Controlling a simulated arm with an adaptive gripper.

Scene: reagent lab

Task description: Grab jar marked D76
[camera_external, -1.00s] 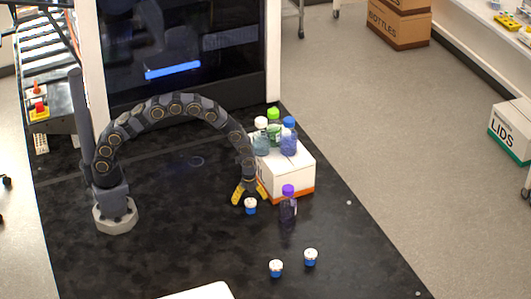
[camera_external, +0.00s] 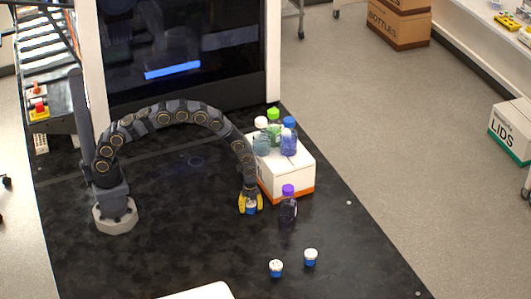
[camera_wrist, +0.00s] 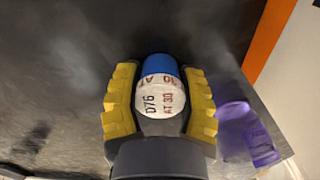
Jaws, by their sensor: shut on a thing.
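The jar marked D76 (camera_wrist: 160,98) has a white lid with "D76" and "AT 30" printed on it and a blue body. In the external view the same small jar (camera_external: 251,209) stands on the black table in front of the white box. My gripper (camera_external: 251,206) has yellow fingers and is shut on this jar, one finger on each side. In the wrist view the fingers of my gripper (camera_wrist: 160,105) flank the lid. Two similar jars with white lids and blue bodies, one at the front (camera_external: 276,268) and one to its right (camera_external: 310,257), stand apart; their markings are unreadable.
A purple-capped bottle (camera_external: 288,206) stands close to the right of my gripper. Behind is a white box (camera_external: 293,175) with an orange lower edge, carrying bottles with white, green and blue caps (camera_external: 289,123). The black table (camera_external: 150,255) is clear on the left.

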